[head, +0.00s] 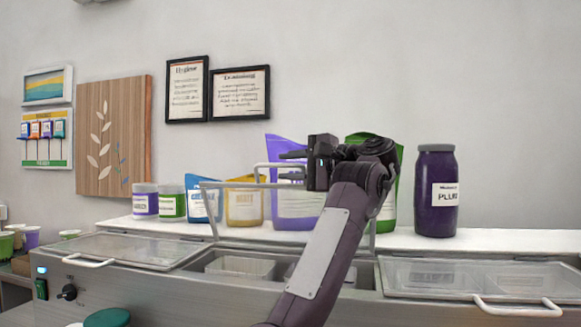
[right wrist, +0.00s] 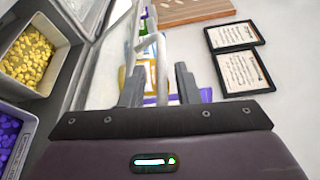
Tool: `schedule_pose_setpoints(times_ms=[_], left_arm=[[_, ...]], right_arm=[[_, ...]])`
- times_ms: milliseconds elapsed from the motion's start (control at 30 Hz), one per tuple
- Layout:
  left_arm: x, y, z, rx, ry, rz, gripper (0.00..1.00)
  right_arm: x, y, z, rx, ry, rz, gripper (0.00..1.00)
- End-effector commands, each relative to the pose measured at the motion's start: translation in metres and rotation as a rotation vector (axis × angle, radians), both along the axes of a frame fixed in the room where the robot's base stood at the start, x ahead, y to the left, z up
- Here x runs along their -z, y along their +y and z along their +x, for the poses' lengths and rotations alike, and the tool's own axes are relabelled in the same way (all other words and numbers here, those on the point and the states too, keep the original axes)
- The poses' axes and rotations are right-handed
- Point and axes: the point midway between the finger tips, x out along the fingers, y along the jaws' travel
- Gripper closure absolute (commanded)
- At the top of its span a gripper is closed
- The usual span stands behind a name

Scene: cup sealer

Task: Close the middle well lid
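The middle well lid (head: 235,185) is a clear panel with a pale frame. It stands raised at the back of the middle well (head: 238,266), which is open. Its white handle (head: 280,165) shows near the lid's top edge. My right gripper (head: 286,165) points left at the handle, with one finger above the other. In the right wrist view its two fingers (right wrist: 160,86) are apart, and a pale bar, seemingly part of the lid or handle, runs between them. I cannot tell whether they touch it. My right forearm hides part of the lid and well. My left gripper is out of view.
The left lid (head: 135,250) and right lid (head: 470,277) lie closed. Pouches and tubs stand on the white shelf behind, with a purple jar (head: 436,192) at right. In the right wrist view, yellow (right wrist: 28,57) and purple (right wrist: 8,135) contents fill open bins.

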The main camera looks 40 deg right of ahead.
Motion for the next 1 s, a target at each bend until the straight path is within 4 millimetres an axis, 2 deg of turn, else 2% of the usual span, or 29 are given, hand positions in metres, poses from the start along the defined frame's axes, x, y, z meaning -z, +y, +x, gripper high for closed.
schedule_pose_setpoints(times_ms=[367,700,833,1000], left_arm=[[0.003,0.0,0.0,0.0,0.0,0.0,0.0],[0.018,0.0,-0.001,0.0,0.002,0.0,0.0],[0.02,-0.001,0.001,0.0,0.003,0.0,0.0],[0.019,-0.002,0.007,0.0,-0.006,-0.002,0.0]], right_arm=[[0.0,-0.002,-0.006,0.002,-0.002,-0.001,0.68],[-0.003,-0.019,-0.058,0.003,-0.002,0.0,0.68],[-0.004,-0.022,-0.07,0.002,-0.001,0.0,0.68],[-0.005,-0.023,-0.075,0.001,0.0,0.0,0.68]])
